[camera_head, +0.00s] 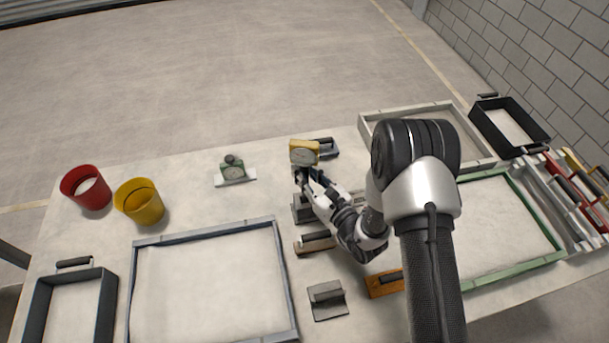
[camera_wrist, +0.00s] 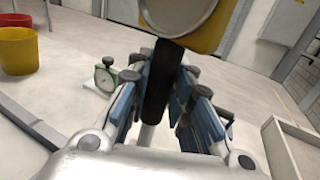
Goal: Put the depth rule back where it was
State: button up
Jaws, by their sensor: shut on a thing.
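My gripper (camera_head: 300,178) is shut on the black handle (camera_wrist: 161,80) of a yellow tool (camera_head: 304,149) with a round grey face. The tool is held up, its yellow head above the fingers; that head also shows at the top of the wrist view (camera_wrist: 207,30), partly cut off. I cannot tell whether this tool is the depth rule, and I see no other thing that is clearly one. A green dial instrument (camera_head: 233,171) stands on a pale base to the left, apart from my gripper; it also shows in the wrist view (camera_wrist: 105,77).
Red (camera_head: 87,187) and yellow (camera_head: 140,203) buckets stand at left. A blue-grey frame (camera_head: 206,231) and green frame (camera_head: 535,210) hold sand. Hand tools, including an orange float (camera_head: 384,284) and grey block (camera_head: 327,300), lie between. A handled rack (camera_head: 572,195) is at right.

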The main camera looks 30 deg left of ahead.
jog(key=shift+f, duration=0.45)
jog(key=shift+f, duration=0.2)
jog(key=o, duration=0.8)
jog(key=shift+o, duration=0.2)
jog(key=shift+r, duration=0.3)
jog(key=v, duration=1.2)
jog(key=shift+f+p, duration=0.15)
jog(key=shift+p, duration=0.25)
